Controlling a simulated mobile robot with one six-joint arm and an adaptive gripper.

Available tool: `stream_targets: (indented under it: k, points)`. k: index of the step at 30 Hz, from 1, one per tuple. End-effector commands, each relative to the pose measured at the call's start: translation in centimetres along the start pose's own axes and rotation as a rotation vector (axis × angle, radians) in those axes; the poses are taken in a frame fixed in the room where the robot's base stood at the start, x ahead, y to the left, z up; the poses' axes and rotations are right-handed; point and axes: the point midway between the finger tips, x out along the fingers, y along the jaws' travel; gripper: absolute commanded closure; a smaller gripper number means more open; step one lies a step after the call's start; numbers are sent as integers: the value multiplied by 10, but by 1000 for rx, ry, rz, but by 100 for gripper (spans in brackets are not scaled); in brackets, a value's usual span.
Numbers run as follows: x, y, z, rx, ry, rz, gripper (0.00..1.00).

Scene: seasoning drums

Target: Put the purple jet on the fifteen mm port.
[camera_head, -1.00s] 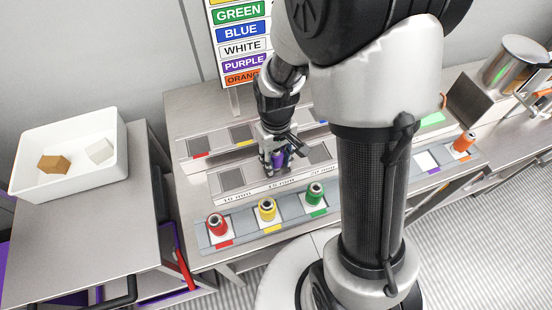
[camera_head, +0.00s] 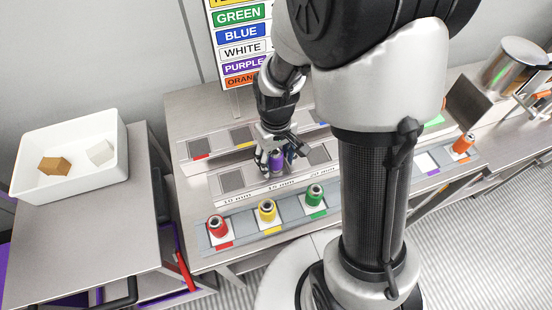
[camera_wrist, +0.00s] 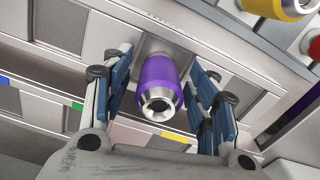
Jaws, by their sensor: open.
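The purple jet (camera_head: 277,160) stands on the middle square of the port row, behind the label "15 mm". In the wrist view the purple jet (camera_wrist: 159,88) sits between the blue finger pads, with a gap on each side, its metal end facing the camera. My gripper (camera_head: 275,158) is open around the jet; it also shows in the wrist view (camera_wrist: 163,95). The port strip (camera_head: 250,199) carries the labels 10 mm, 15 mm and 20 mm. The fifteen mm port itself is mostly hidden under the jet and fingers.
Red (camera_head: 218,226), yellow (camera_head: 267,210) and green (camera_head: 315,195) jets stand in the front rack. An orange jet (camera_head: 463,144) stands at the right. The 10 mm square (camera_head: 231,181) and 20 mm square (camera_head: 319,154) are bare. A white bin (camera_head: 70,185) with two blocks is at left.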

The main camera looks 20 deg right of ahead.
Motion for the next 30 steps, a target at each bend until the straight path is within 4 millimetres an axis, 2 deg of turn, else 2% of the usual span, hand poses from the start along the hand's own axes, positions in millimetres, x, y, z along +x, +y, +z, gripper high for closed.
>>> stream_targets:
  k: [6,12,20,22,26,30]
  points:
    - [-51,0,-2,0,7,1,46]
    - [-90,0,-1,0,5,1,46]
    - [-116,0,1,3,10,2,46]
    - [-128,-1,4,11,29,6,46]
    - [-166,-5,23,41,98,18,46]
    - [-210,-12,59,90,197,31,46]
